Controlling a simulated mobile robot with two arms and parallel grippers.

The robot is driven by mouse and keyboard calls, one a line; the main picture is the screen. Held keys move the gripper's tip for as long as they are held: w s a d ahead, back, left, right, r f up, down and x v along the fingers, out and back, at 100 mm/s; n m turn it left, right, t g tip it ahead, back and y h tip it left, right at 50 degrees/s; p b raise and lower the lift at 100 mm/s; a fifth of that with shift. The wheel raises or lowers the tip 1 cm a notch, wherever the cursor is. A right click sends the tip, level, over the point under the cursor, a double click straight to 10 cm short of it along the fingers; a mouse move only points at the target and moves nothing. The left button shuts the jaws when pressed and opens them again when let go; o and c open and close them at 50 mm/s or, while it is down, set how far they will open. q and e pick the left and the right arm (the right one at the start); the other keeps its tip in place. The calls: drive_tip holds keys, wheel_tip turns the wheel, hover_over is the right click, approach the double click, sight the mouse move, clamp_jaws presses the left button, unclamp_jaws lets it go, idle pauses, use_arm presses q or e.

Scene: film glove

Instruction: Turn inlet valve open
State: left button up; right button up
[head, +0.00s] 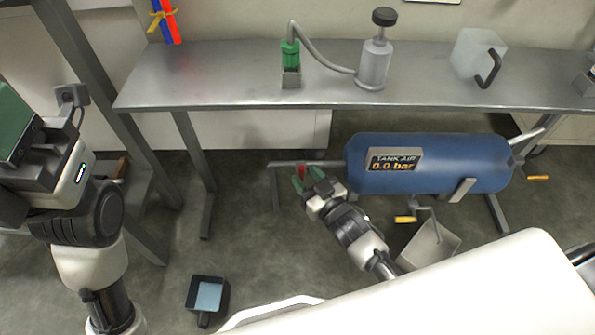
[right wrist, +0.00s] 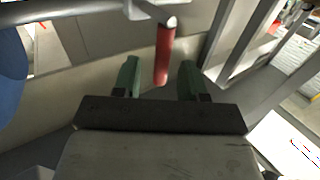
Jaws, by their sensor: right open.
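The inlet valve's red handle (head: 301,170) is on the grey pipe at the left end of the blue tank (head: 440,165). In the right wrist view the red handle (right wrist: 164,52) hangs down from the pipe end, ahead of the fingers. My right gripper (head: 307,181) is open at the handle; in the right wrist view its green fingertips (right wrist: 158,76) are spread to either side of the handle's line. I cannot tell whether they touch it. The tank display (head: 393,161) reads "TANK AIR 0.0 bar". My left gripper (head: 15,122) is partly cut off at the left edge.
A dustpan-like tray (head: 208,296) and a bin (head: 430,246) are on the floor.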

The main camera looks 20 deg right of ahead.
sight(303, 175)
drive_tip(key=shift+b+x, duration=0.65)
drive_tip(key=shift+x, duration=1.4)
clamp_jaws()
